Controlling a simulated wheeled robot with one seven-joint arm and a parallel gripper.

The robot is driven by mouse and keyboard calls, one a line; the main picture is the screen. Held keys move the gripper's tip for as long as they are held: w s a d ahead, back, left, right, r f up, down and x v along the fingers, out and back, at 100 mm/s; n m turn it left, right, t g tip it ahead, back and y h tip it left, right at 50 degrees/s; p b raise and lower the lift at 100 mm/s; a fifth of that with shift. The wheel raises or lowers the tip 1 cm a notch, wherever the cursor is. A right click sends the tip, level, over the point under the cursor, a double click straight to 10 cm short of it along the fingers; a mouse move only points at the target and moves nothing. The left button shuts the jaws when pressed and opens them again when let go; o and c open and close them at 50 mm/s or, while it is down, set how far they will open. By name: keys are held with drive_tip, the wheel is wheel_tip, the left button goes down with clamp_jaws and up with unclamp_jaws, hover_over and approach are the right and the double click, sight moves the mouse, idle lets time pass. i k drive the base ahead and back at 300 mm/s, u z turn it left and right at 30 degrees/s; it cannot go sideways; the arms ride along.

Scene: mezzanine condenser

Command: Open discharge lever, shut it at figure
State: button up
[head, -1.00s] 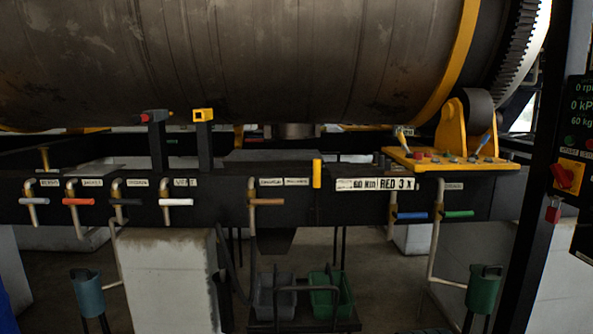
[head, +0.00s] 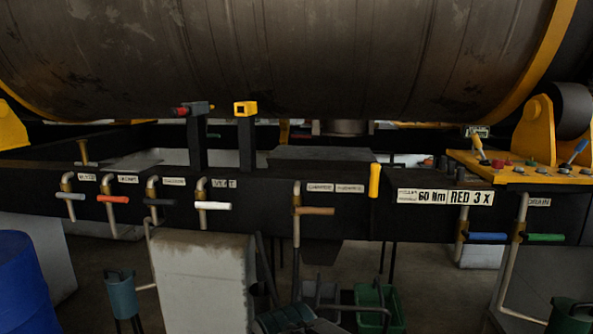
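A row of levers with coloured grips runs along the dark beam: grey-blue (head: 70,195), orange (head: 113,198), black (head: 160,201), white (head: 212,205), brown (head: 314,211), blue (head: 487,236) and green (head: 544,237). All grips lie about level. Most labels are too small to read, so I cannot tell for sure which lever is the discharge one. The white grip's label seems to read VENT, the green one's DRAIN. A dark shape at the bottom edge, which may be my gripper (head: 292,321), is well below the brown lever; its fingers cannot be made out.
A large drum (head: 290,60) hangs above. A sign (head: 445,197) reads 60 Nm RED 3 X. A yellow panel (head: 520,170) with buttons is at right. Below stand a concrete block (head: 195,290), a green crate (head: 381,300) and a blue barrel (head: 25,280). Two dark posts rise behind the beam.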

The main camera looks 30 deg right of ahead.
sight(376, 168)
drive_tip(key=z, duration=0.2)
drive_tip(key=i, duration=0.9)
drive_tip(key=z, duration=0.65)
drive_tip(key=i, duration=0.35)
drive_tip(key=z, duration=0.35)
